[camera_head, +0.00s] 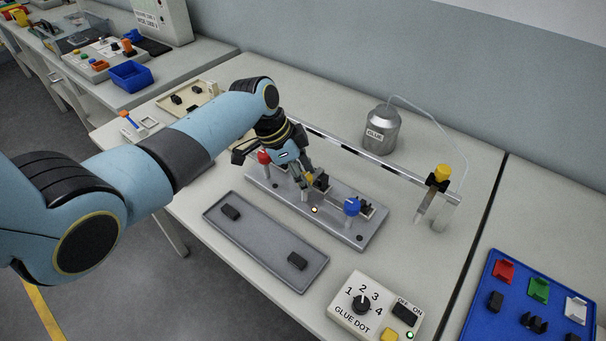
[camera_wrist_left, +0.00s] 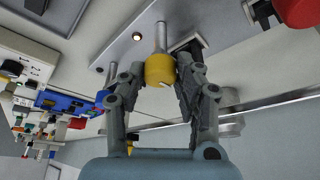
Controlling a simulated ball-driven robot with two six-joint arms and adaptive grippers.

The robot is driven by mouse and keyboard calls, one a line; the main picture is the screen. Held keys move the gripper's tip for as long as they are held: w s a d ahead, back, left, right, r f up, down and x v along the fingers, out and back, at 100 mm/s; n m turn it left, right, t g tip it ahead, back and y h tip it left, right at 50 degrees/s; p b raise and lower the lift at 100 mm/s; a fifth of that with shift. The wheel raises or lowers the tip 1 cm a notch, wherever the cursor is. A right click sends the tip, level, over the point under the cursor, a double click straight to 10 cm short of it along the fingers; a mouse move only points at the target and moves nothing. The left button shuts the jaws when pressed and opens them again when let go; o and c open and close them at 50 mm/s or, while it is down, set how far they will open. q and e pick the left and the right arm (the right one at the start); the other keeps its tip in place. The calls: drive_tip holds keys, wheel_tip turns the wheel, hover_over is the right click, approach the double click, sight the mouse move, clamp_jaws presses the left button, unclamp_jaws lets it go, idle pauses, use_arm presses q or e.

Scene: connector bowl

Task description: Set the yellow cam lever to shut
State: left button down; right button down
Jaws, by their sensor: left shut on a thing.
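The yellow cam lever (camera_head: 309,177) stands at the middle of the grey fixture plate (camera_head: 262,183), between a red-knobbed lever (camera_head: 264,157) and a blue-knobbed lever (camera_head: 351,206). My left gripper (camera_head: 303,180) is shut on the yellow knob and partly hides it in the head view. In the left wrist view the yellow knob (camera_wrist_left: 159,69) sits between the two fingers (camera_wrist_left: 160,76), with its metal stem running on past it. A black connector (camera_head: 321,182) sits beside the yellow lever. My right gripper is not in view.
A grey tray (camera_head: 265,246) with two black parts lies in front of the fixture. A glue dot control box (camera_head: 375,308) stands at the front right. A rail (camera_head: 350,148) with a glue nozzle and a glue can (camera_head: 381,130) stand behind. A blue tray (camera_head: 510,320) is at right.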

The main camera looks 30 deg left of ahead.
use_arm(q)
drive_tip(key=c, duration=0.9)
unclamp_jaws()
drive_tip(key=shift+c, duration=0.2)
drive_tip(key=shift+r, duration=0.1)
drive_tip(key=v, duration=1.2)
drive_tip(key=shift+d, duration=0.1)
